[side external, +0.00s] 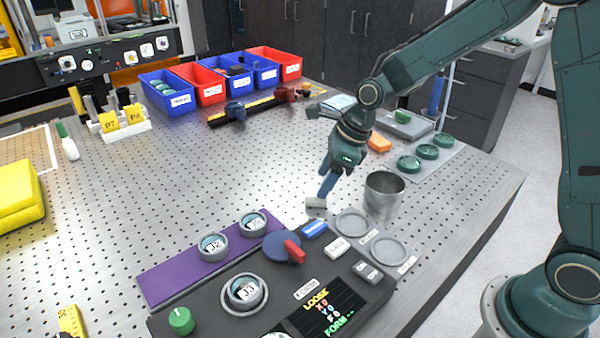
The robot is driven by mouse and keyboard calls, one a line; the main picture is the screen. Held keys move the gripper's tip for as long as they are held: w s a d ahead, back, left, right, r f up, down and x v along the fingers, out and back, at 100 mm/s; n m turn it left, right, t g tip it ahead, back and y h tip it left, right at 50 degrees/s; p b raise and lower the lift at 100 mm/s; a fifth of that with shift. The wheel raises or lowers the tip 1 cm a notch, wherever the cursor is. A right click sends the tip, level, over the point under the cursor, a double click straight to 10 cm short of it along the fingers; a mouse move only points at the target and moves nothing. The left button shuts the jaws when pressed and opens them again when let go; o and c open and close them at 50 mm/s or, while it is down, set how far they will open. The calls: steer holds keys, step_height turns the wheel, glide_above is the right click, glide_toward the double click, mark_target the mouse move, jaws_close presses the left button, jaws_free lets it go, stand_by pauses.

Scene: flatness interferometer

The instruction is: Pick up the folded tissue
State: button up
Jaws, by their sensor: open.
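A small pale grey-white piece (316,202), which looks like the folded tissue, lies on the perforated metal table just behind the black console. My gripper (326,194) points down right at it, with its blue fingers at the piece's upper right edge. The gripper is open. Seen from this side the fingers overlap each other, so I cannot tell whether they touch the piece or stand around it.
A metal cup (383,196) stands close to the right of my gripper. The console (270,290), with a blue disc and red handle (285,248), lies in front. Green discs (427,152) and an orange block (378,142) lie behind right. The table's middle left is clear.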

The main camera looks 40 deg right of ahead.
mark_target(316, 190)
steer(key=shift+x, duration=2.4)
steer(key=shift+c, duration=0.2)
steer(key=c, duration=1.1)
steer(key=shift+w+r, duration=0.1)
step_height(316, 190, up, 10)
steer(key=shift+f, duration=0.1)
